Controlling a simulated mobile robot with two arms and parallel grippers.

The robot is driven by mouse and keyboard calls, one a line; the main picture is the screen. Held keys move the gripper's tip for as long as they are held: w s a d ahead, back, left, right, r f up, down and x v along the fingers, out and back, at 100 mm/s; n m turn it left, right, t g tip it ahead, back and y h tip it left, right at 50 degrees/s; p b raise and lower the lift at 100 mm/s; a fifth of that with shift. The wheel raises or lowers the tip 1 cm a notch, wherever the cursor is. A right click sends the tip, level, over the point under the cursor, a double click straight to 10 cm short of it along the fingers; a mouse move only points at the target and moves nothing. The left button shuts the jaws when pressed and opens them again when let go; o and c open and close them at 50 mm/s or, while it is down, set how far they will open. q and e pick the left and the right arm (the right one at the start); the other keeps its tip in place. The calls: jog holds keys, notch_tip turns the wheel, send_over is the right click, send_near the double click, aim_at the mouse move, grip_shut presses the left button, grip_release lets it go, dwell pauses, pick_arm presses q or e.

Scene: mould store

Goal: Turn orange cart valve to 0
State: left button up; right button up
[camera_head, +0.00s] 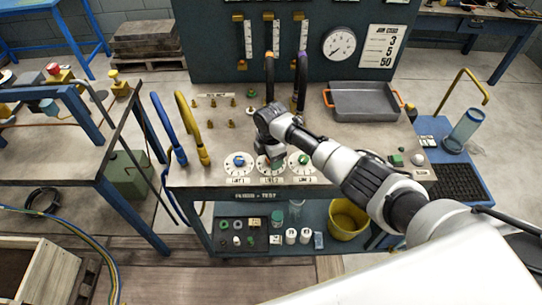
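Three round white dials sit along the front edge of the bench: a left dial (238,165) with a blue knob, a middle dial (272,172), and a right dial (301,166) with a blue-green knob. My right gripper (270,152) points down over the middle dial and covers most of it and its knob. I cannot tell whether the fingers touch the knob or whether they are open. The middle knob's colour and pointer are hidden. The dial numbers are too small to read. An orange-ended hose (269,72) stands upright behind the gripper. My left gripper is not in view.
Blue (163,125) and yellow (190,130) hoses stand at the bench's left. A grey tray (364,103) with orange handles lies at the back right. A yellow bucket (346,222) and small containers sit on the lower shelf. My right arm crosses the bench's right half.

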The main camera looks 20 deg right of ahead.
notch_tip(320, 180, up, 11)
jog(key=b, duration=0.1)
dwell(0.6)
jog(key=shift+f, duration=0.15)
